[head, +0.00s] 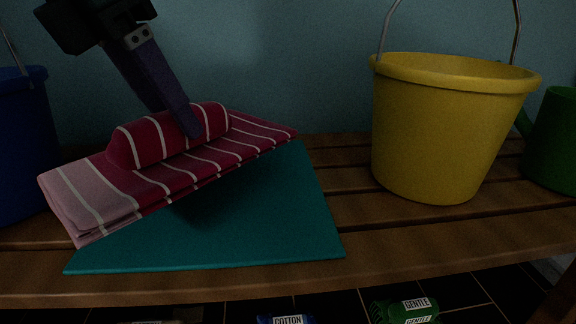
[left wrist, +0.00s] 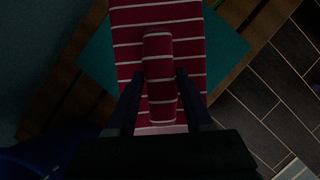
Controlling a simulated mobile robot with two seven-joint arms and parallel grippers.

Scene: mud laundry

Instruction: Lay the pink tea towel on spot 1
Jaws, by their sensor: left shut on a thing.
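The pink tea towel (head: 95,190) is folded, deep pink with white stripes, and paler at its left end. My left gripper (head: 190,128) is shut on a raised ridge in its middle. In the left wrist view the ridge (left wrist: 159,80) of the towel lies between the two fingers (left wrist: 155,92). The towel is tilted over the left and back part of a flat teal mat (head: 260,215) on the bench; a dark shadow lies under its front edge. I cannot tell whether it touches the mat. No marking for spot 1 can be read. My right gripper is not in view.
A yellow bucket (head: 445,130) stands on the slatted wooden bench (head: 345,180), right of the mat. A green watering can (head: 555,140) stands farther right. A blue bucket (head: 25,150) is at the left. Bottles labelled GENTLE (head: 405,310) and COTTON (head: 286,319) are below the bench.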

